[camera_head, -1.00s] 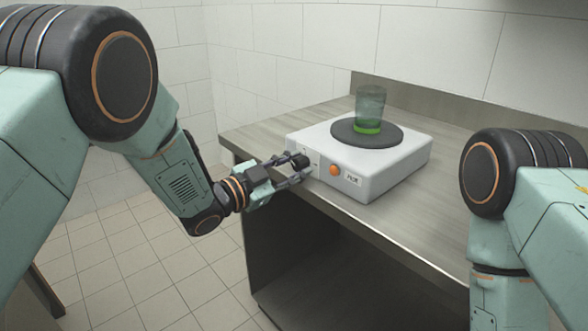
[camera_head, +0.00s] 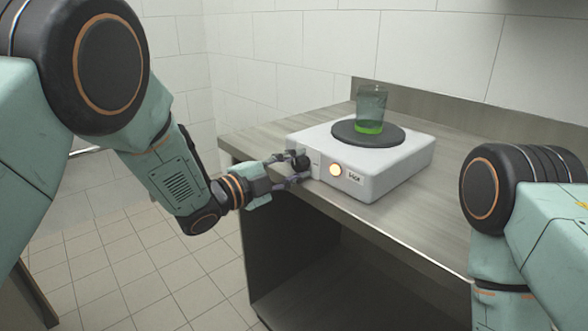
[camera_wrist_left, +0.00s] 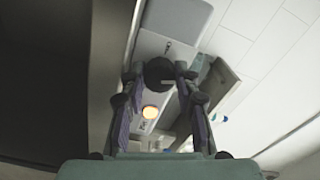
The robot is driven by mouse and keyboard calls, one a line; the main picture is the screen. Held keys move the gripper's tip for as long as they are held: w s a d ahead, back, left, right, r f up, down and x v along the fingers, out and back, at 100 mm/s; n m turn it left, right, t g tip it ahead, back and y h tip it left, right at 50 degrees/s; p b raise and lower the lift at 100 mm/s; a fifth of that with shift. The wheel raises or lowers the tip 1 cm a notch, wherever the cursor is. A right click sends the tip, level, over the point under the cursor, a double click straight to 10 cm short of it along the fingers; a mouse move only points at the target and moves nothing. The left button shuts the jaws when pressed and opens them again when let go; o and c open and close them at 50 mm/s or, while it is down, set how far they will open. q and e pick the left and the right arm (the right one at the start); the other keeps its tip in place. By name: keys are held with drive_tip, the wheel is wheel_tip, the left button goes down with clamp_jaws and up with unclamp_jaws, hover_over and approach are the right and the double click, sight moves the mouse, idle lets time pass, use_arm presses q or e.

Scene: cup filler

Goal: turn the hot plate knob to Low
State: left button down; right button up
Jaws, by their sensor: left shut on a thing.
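The hot plate (camera_head: 372,181) is a white box with a dark round plate (camera_head: 350,134) on top. Its black knob (camera_head: 301,163) is on the front face at the left. My left gripper (camera_head: 296,170) is shut on the knob, with a finger on either side. In the left wrist view the knob (camera_wrist_left: 158,71) sits between the two fingertips. A round lamp (camera_head: 336,170) beside the knob glows pale yellow-orange, and it glows in the left wrist view too (camera_wrist_left: 150,112). The knob's setting cannot be read. My right gripper is out of view.
A clear glass (camera_head: 371,105) with green liquid at its bottom stands on the dark plate. The hot plate rests near the front edge of a grey counter (camera_head: 425,225). The counter is bare to the right of it. A tiled wall (camera_head: 330,50) stands behind.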

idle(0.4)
use_arm(q)
drive_tip(key=c, duration=1)
unclamp_jaws()
drive_tip(key=shift+f, duration=0.1)
drive_tip(key=shift+s, duration=0.1)
drive_tip(key=shift+v, duration=3.95)
